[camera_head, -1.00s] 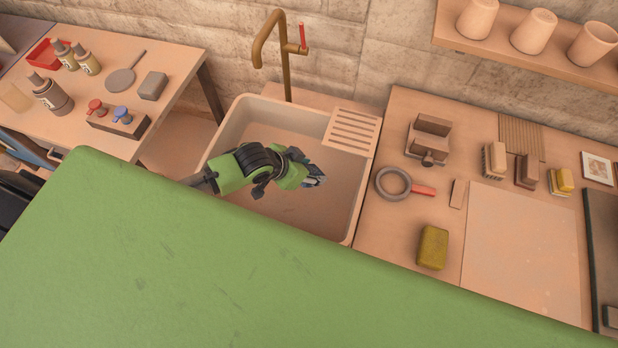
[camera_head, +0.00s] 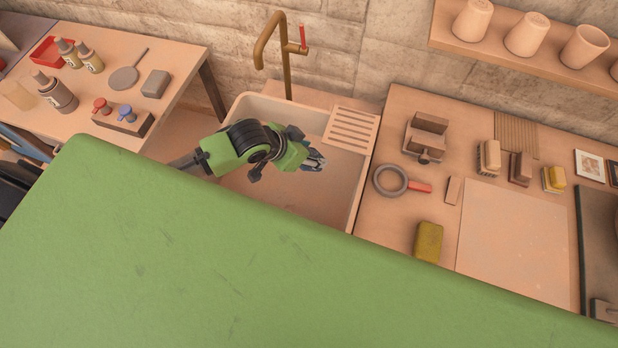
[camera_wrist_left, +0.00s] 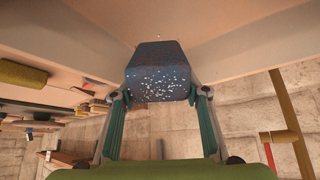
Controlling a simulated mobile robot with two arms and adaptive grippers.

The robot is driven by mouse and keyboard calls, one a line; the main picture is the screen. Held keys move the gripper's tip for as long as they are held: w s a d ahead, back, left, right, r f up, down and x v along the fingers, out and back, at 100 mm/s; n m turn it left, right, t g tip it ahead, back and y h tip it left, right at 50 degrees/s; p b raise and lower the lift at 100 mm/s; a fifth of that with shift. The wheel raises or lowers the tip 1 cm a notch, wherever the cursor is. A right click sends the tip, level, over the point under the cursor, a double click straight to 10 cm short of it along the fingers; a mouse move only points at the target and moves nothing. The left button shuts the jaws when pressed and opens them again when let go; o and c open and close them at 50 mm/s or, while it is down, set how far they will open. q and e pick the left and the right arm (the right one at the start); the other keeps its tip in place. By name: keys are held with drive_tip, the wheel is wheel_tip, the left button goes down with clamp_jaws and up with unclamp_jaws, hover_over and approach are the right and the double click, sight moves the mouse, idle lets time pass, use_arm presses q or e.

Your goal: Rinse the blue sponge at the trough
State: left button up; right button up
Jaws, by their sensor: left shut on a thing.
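The blue sponge (camera_wrist_left: 158,72) is dark blue with pale specks on its face. My left gripper (camera_wrist_left: 158,95) is shut on it, one finger on each side, in the left wrist view. In the head view my left gripper (camera_head: 312,160) is over the trough (camera_head: 350,205), a pale basin, left of its slatted drainboard (camera_head: 350,130). The sponge is mostly hidden by the fingers there. The brass tap (camera_head: 286,60) with a red handle (camera_head: 302,36) stands at the trough's back edge; it also shows in the left wrist view (camera_wrist_left: 290,125). My right gripper is not in view.
A table at left holds bottles (camera_head: 56,92) and a block with red and blue knobs (camera_head: 122,122). My green body covers the foreground.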

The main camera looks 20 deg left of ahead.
use_arm(q)
drive_tip(key=shift+r, duration=3.3)
drive_tip(key=shift+r, duration=2)
